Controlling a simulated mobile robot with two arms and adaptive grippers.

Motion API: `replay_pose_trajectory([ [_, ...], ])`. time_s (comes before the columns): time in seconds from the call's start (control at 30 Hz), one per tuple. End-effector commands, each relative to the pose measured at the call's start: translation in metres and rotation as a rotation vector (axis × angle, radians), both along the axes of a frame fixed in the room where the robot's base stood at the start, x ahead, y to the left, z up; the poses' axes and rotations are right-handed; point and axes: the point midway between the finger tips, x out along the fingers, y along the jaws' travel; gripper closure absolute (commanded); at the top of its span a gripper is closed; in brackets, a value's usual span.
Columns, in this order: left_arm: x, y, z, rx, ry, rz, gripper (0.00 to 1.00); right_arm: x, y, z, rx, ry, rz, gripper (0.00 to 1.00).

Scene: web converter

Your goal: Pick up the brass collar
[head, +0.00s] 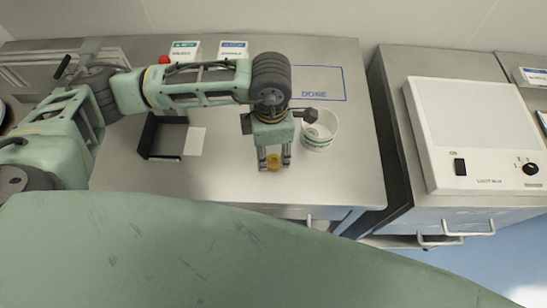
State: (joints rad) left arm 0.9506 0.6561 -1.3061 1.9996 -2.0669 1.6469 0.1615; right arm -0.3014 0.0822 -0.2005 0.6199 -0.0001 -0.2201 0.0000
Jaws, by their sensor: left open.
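The brass collar (273,162) is a small golden ring on the metal bench (230,185), near the bench's front edge. My left gripper (274,158) points down over it from behind. Its two fingers are apart, one on each side of the collar. I cannot tell whether either finger touches it. My right gripper is not in view.
A white tub (320,130) stands close to the right of my left gripper. A blue outline marked DONE (322,84) lies behind it. A dark open-sided holder (164,136) is to the left. A white light box (474,135) sits on the right-hand bench, beyond a gap.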

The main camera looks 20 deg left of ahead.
Motion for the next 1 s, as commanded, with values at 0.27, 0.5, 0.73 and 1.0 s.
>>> replay_pose_trajectory([
  [0.27, 0.003, -0.002, -0.034, -0.001, 0.003, -0.001, 0.57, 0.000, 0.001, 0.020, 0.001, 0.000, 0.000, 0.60],
  [0.5, 0.003, -0.002, -0.037, -0.002, 0.001, -0.001, 0.57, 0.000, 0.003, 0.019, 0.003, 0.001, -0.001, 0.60],
  [0.73, 0.003, -0.003, -0.037, -0.003, 0.001, -0.001, 0.76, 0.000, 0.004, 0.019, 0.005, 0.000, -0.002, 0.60],
  [1.0, 0.003, -0.002, -0.036, -0.003, 0.001, -0.001, 1.00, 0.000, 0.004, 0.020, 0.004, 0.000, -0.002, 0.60],
])
